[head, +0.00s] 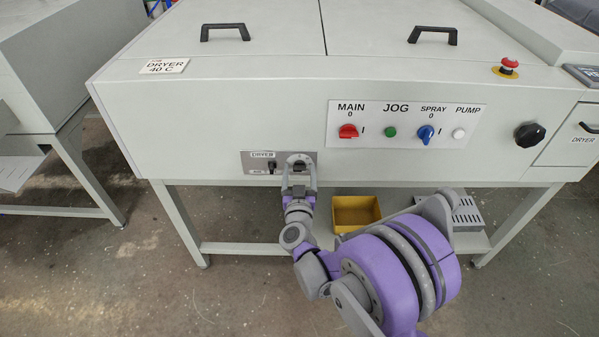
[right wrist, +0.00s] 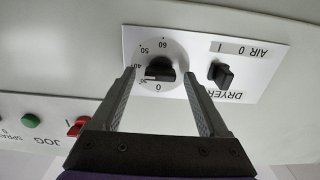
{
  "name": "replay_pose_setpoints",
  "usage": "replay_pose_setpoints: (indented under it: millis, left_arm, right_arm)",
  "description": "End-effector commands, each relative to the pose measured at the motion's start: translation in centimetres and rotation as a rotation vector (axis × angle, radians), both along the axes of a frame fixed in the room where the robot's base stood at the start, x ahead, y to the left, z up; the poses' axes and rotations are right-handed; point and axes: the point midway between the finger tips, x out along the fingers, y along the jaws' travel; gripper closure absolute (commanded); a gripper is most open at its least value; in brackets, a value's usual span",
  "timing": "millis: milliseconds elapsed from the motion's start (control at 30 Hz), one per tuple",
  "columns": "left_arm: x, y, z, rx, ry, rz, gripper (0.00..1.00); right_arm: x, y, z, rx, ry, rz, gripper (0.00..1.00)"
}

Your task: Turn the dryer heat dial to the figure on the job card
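The job card (head: 165,66) on the machine's top left reads "DRYER 40 C". The heat dial is a black knob (right wrist: 160,70) on a round white scale with 0, 30, 40, 50 and 60, upside down in the right wrist view. The knob's pointer side faces left, towards the 30 and 40 marks; its exact reading is too small to tell. My right gripper (head: 299,170) is at the dryer panel (head: 254,170). Its fingers, also in the right wrist view (right wrist: 159,73), are open, one on each side of the knob with gaps. My left gripper is out of view.
A black dryer air switch (right wrist: 221,74) sits beside the dial, close to one finger. The main switch (head: 348,131), green jog button (head: 390,132) and spray switch (head: 426,134) are to the right. A yellow bin (head: 355,212) stands below.

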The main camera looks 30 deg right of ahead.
Motion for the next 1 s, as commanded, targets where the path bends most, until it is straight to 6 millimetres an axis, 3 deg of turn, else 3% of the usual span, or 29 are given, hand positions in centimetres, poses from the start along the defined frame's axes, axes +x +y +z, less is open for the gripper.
replay_pose_setpoints:
  millis: [267,700,1000]
  left_arm:
    - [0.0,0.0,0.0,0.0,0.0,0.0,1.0]
    - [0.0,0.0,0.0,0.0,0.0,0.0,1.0]
    - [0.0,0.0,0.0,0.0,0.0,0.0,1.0]
  right_arm:
    - [-0.4,0.3,0.0,0.0,0.0,0.001,0.22]
    - [-7.1,4.4,0.0,0.0,0.0,0.003,0.22]
    - [-9.2,5.7,0.0,-0.001,0.001,0.001,0.22]
